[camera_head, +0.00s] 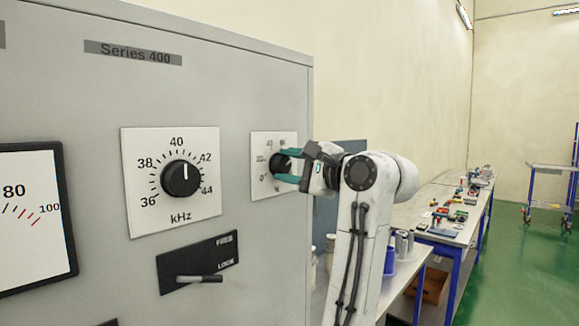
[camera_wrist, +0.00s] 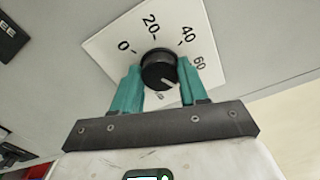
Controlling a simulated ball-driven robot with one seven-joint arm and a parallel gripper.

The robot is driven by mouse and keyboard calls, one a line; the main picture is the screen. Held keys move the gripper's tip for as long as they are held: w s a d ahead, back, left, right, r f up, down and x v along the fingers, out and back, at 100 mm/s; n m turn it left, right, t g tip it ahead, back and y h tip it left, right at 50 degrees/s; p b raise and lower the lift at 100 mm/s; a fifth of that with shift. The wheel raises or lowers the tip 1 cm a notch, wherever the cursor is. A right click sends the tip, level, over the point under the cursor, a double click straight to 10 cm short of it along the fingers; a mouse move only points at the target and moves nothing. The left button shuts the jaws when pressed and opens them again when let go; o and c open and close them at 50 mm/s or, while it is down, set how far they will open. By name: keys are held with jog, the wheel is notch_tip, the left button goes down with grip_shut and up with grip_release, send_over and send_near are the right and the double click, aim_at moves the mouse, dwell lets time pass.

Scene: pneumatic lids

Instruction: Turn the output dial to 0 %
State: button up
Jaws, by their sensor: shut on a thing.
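The output dial is a black round knob (camera_wrist: 158,66) on a white square plate (camera_wrist: 110,40) with the marks 0, 20, 40 and 60 showing in the wrist view. Its white pointer line shows on the lower right of the knob, away from the 0 mark at the left. My gripper (camera_wrist: 158,82) has its teal fingers on either side of the knob, shut on it. In the head view the knob (camera_head: 281,165) is partly covered by my gripper (camera_head: 288,166), and the right part of its plate is hidden.
The grey cabinet front also carries a kHz dial (camera_head: 181,179), pointing between 40 and 42, a black lock switch (camera_head: 198,263) and a meter (camera_head: 30,215) at the left. Benches with small parts (camera_head: 455,215) stand behind my arm at the right. Green floor lies beyond.

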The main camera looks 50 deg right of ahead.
jog(key=n, duration=0.4)
jog(key=shift+f+n, duration=0.15)
jog(key=shift+n, duration=0.25)
jog(key=n, duration=0.4)
jog(key=shift+f+b, duration=0.1)
jog(key=shift+b, duration=0.2)
jog(key=n+b, duration=0.1)
jog(key=n, duration=0.4)
jog(key=shift+f, duration=0.1)
jog(key=n+b, duration=0.1)
jog(key=n, duration=0.3)
jog(key=shift+d+f+n, duration=0.1)
jog(key=shift+n, duration=0.2)
jog(key=n+b, duration=0.2)
jog(key=n, duration=0.2)
jog(key=n+b, duration=0.2)
jog(key=n, duration=0.3)
jog(key=shift+d+f, duration=0.1)
jog(key=n+b, duration=0.2)
jog(key=n, duration=0.3)
jog(key=shift+d, duration=0.1)
jog(key=shift+r+n+b, duration=0.2)
jog(key=shift+n+b, duration=0.65)
jog(key=shift+n, duration=1.15)
